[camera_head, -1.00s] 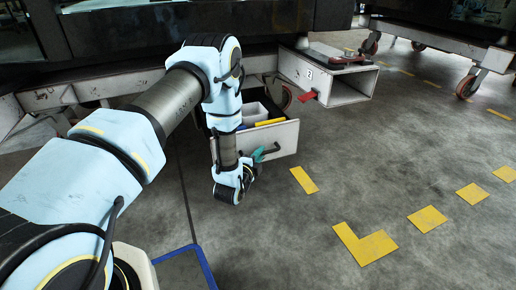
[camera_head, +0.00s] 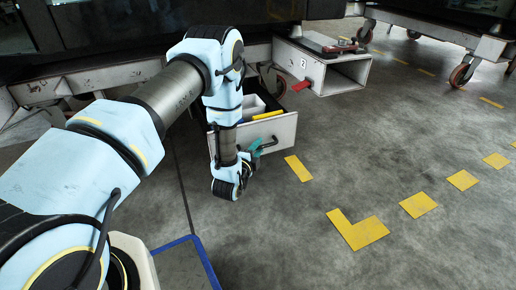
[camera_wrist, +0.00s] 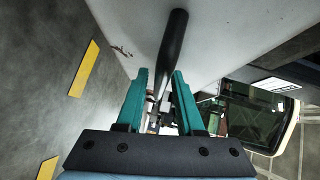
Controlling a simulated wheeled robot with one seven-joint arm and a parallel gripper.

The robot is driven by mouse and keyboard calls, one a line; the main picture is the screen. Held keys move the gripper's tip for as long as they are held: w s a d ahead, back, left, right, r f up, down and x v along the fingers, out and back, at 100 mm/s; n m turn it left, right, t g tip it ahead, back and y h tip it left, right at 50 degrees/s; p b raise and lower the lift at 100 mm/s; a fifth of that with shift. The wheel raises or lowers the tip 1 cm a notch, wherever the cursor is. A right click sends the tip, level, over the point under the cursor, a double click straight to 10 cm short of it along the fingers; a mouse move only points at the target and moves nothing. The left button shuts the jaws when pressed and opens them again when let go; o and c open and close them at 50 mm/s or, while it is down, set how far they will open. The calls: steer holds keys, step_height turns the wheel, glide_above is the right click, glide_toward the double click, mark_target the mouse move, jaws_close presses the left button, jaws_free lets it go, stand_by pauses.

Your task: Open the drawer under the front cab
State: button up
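The drawer (camera_head: 280,131) under the front cab stands partly pulled out, its pale front panel facing me. A white bin and a yellow item show inside it. The dark drawer handle (camera_head: 269,143) sticks out from the front panel. In the wrist view the black handle (camera_wrist: 174,35) runs down between the two teal fingers. My gripper (camera_head: 257,149) is at the handle, and the fingers (camera_wrist: 161,75) lie close along both sides of it. My forearm and wrist hide the left part of the drawer.
A white box-shaped beam end (camera_head: 318,66) with a red lever (camera_head: 301,85) is right of the drawer. Caster wheels (camera_head: 461,76) of another trolley stand at the right. The grey floor with yellow marks (camera_head: 357,230) is clear in front and right.

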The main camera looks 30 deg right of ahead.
steer(key=shift+o, duration=0.6)
steer(key=p+v, duration=0.4)
steer(key=v, duration=0.6)
steer(key=shift+s+a, duration=0.25)
steer(key=shift+a, duration=0.05)
